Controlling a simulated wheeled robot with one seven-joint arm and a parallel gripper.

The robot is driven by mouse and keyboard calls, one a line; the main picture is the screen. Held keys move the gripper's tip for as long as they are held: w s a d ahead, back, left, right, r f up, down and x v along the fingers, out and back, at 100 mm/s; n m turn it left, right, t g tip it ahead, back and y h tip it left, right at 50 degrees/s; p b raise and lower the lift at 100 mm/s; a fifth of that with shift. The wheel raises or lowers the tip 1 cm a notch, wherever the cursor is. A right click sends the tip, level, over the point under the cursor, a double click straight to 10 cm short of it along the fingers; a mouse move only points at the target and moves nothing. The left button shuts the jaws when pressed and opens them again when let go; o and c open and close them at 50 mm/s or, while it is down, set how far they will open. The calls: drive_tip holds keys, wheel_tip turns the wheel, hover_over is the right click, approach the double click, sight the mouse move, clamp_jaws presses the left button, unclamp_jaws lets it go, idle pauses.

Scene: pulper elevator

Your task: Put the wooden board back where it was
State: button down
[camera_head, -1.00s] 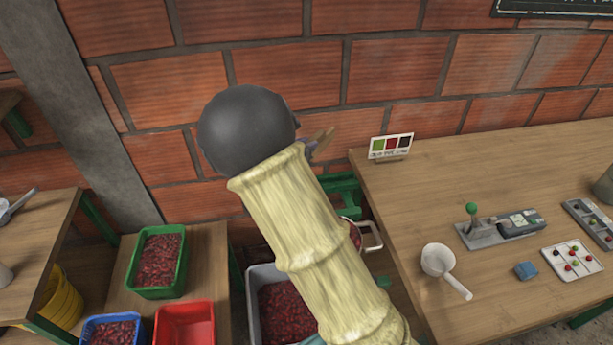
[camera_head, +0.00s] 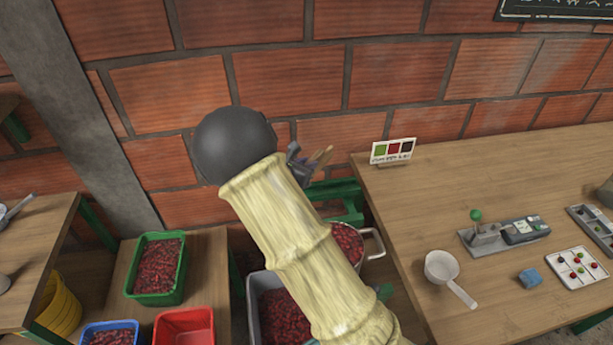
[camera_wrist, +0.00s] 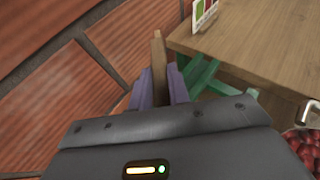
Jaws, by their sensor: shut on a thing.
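My gripper (camera_wrist: 159,88) is shut on the wooden board (camera_wrist: 158,55), which shows in the wrist view as a narrow brown strip between the two purple-grey fingers. In the head view the board (camera_head: 320,158) is a small brown piece sticking out to the right of my arm, and my gripper (camera_head: 304,163) is mostly hidden behind the arm. The board is held in the air in front of the brick wall, left of the large table's back left corner. Most of the board is hidden.
The large wooden table (camera_head: 450,200) carries a colour card (camera_head: 393,151), a white scoop (camera_head: 441,267) and a small device. A green frame (camera_head: 345,200) and a pot of red cherries (camera_head: 347,243) are below my gripper. Green (camera_head: 157,268) and red (camera_head: 184,326) crates stand at left.

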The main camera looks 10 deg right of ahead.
drive_tip(key=shift+f, duration=1.9)
drive_tip(key=shift+w, duration=0.1)
drive_tip(key=shift+d+f+b, duration=0.15)
drive_tip(key=shift+f+b, duration=0.2)
drive_tip(key=shift+b, duration=0.05)
drive_tip(key=c, duration=1.3)
unclamp_jaws()
drive_tip(key=shift+a, duration=0.2)
drive_tip(key=shift+r, duration=0.1)
